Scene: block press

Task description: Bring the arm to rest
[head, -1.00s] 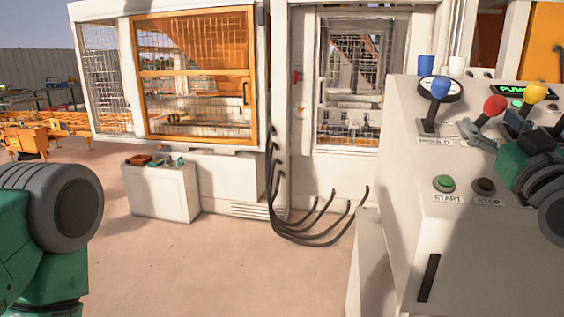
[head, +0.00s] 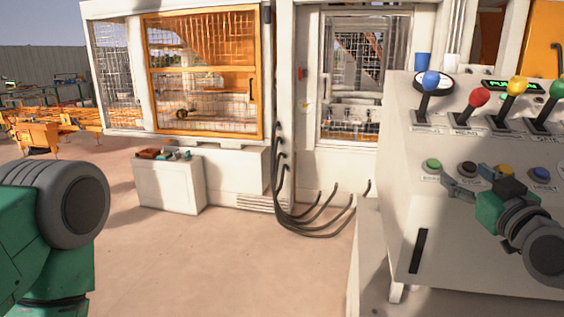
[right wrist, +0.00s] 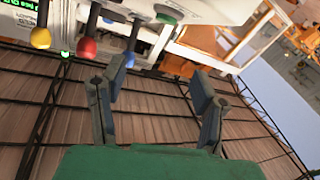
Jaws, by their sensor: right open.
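My right gripper (head: 472,182) is in front of the control panel, low over the row of buttons, below the levers. Its two fingers are apart with nothing between them; they also show spread and empty in the right wrist view (right wrist: 157,92). The control panel (head: 400,190) has a blue-knobbed lever (head: 431,80), a red-knobbed lever (head: 480,97), a yellow-knobbed lever (head: 518,83) and a green-knobbed lever (head: 557,89). The gripper partly covers the button row. My left arm shows only as a link at the left edge; its gripper is out of frame.
A green button (head: 432,165) and a blue button (head: 541,173) sit on the panel front. The press with an orange mesh door (head: 205,72) stands behind. Black hoses (head: 310,228) loop to the floor. A white box (head: 168,183) stands before the press. The floor at centre is clear.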

